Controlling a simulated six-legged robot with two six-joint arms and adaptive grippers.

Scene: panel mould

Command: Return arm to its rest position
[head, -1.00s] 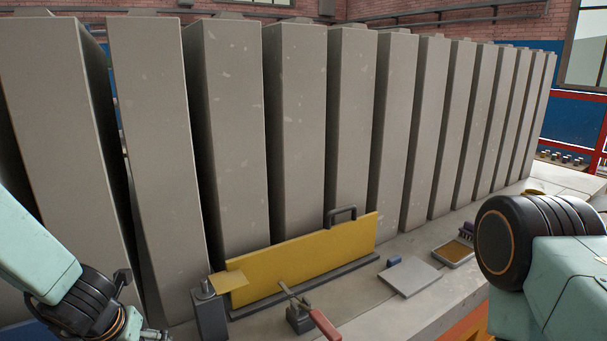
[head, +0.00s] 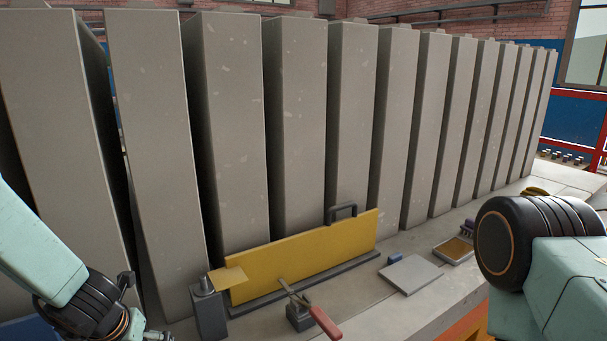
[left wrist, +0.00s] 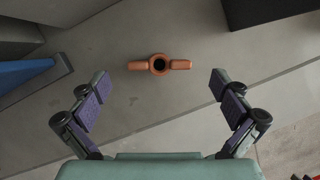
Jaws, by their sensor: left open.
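My left arm comes in at the lower left of the head view, with its gripper (head: 150,335) mostly cut off by the bottom edge. In the left wrist view my left gripper (left wrist: 160,95) is open and empty, its two fingers wide apart. An orange wing-nut-like part (left wrist: 159,65) with a dark central hole lies on the grey surface beyond the fingertips, apart from both.
Tall grey panels (head: 225,130) stand in a row behind the bench (head: 400,310). A yellow plate (head: 310,255) with a dark handle, a red-handled clamp (head: 322,320), a dark post (head: 208,310), a grey flat plate (head: 410,274) and a small tray (head: 454,250) are on the bench.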

